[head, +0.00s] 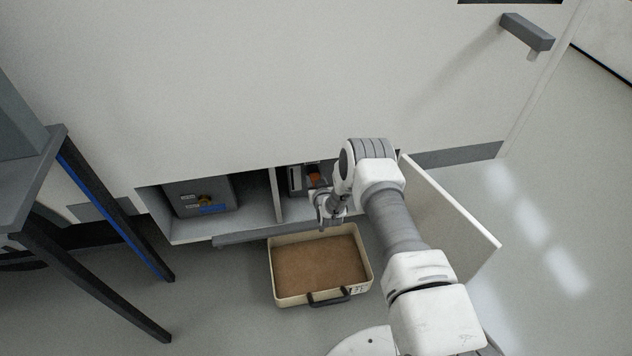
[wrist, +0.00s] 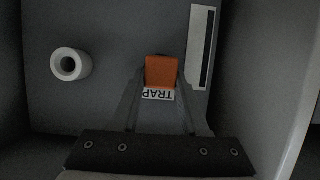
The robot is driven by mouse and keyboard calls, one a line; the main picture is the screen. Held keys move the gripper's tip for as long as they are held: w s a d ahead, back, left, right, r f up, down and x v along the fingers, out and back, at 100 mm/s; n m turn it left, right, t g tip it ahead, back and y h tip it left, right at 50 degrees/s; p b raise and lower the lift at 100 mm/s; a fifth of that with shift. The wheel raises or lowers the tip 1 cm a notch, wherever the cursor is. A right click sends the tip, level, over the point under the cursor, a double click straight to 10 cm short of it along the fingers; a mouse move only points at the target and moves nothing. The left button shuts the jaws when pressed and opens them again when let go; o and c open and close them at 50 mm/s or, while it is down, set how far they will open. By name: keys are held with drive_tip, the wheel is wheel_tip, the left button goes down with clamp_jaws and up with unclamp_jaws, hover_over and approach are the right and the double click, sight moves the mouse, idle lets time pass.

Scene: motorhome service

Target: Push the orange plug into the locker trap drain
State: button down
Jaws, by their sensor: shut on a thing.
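The orange plug (wrist: 161,71) sits between the fingertips of my gripper (wrist: 161,82) in the wrist view, and the jaws are shut on it. It also shows as an orange patch (head: 314,176) inside the right-hand locker opening in the head view. A label reading TRAP (wrist: 158,95), upside down, lies on the grey panel (wrist: 110,35) just below the plug. The trap drain itself is not visible; the plug and fingers may cover it. I cannot tell whether the plug touches the panel or is in a hole.
A white round stub (wrist: 70,64) with a dark hole stands left of the plug. A white strip with a dark slot (wrist: 203,50) is at right. In the head view, a beige case (head: 286,300) lies below the locker; an open door (head: 450,208) stands right of my arm.

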drive_tip(key=shift+c, duration=1.7)
unclamp_jaws()
drive_tip(key=shift+w, duration=0.1)
drive_tip(key=p+v, duration=0.6)
drive_tip(key=v, duration=1.1)
drive_tip(key=shift+r+p, duration=0.15)
drive_tip(key=shift+p, duration=0.25)
drive_tip(key=shift+d, duration=0.1)
